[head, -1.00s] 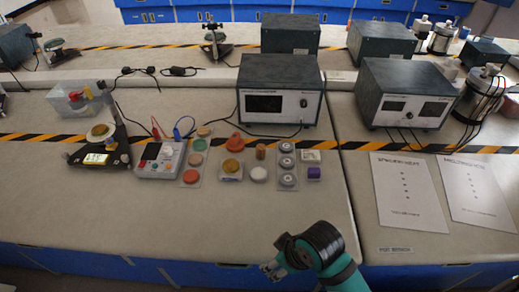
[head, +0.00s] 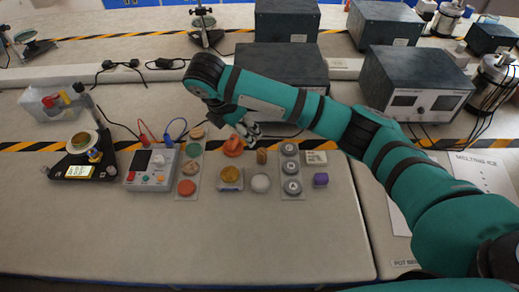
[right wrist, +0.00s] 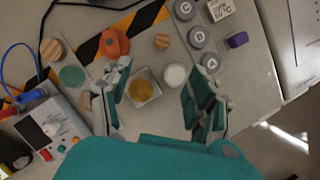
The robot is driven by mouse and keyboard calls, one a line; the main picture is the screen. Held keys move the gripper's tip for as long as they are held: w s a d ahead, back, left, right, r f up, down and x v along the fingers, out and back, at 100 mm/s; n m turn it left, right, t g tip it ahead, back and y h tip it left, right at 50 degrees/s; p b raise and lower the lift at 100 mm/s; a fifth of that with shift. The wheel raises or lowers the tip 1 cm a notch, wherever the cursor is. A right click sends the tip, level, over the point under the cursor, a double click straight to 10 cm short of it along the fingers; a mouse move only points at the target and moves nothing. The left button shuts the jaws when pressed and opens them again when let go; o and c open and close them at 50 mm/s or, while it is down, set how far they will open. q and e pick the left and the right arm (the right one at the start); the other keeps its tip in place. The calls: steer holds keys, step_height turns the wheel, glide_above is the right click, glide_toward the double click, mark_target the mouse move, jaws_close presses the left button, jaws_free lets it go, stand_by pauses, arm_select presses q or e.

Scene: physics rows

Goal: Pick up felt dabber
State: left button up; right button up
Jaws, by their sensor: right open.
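I cannot tell for certain which item is the felt dabber. Candidates on the bench are an orange knob-shaped piece (head: 233,146), a short brown cylinder (head: 262,156), a yellow-brown round pad in a square pale dish (head: 230,175) and a white round piece (head: 260,183). My right gripper (head: 246,128) is open and empty above the back of this group, partly covering the orange piece. In the right wrist view its spread fingers (right wrist: 155,80) flank the dish with the pad (right wrist: 143,84) and the white piece (right wrist: 174,75). My left gripper is not in view.
A strip with coloured discs (head: 193,150) and a grey meter (head: 152,168) lie left. Grey discs on a tray (head: 291,168), a labelled box (head: 315,158) and a purple block (head: 320,179) lie right. Instrument boxes (head: 415,85) stand behind. The bench front is clear.

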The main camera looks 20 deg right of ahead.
steer(key=b, duration=0.2)
glide_toward(261, 151)
steer(key=p+x, duration=0.1)
steer(key=x, duration=0.3)
steer(key=shift+f, duration=0.2)
steer(key=shift+p+x, duration=0.4)
steer(key=shift+x, duration=0.45)
steer(key=x, duration=0.3)
steer(key=shift+d+f+p, duration=0.2)
steer(key=shift+f+p, duration=0.05)
steer(key=shift+p, duration=0.15)
steer(key=shift+w+d+f, duration=0.1)
steer(key=shift+d+f, duration=0.05)
steer(key=shift+f, duration=0.4)
steer(key=c, duration=1.2)
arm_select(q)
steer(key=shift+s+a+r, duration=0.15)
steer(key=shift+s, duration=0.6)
arm_select(e)
steer(key=shift+r, duration=0.15)
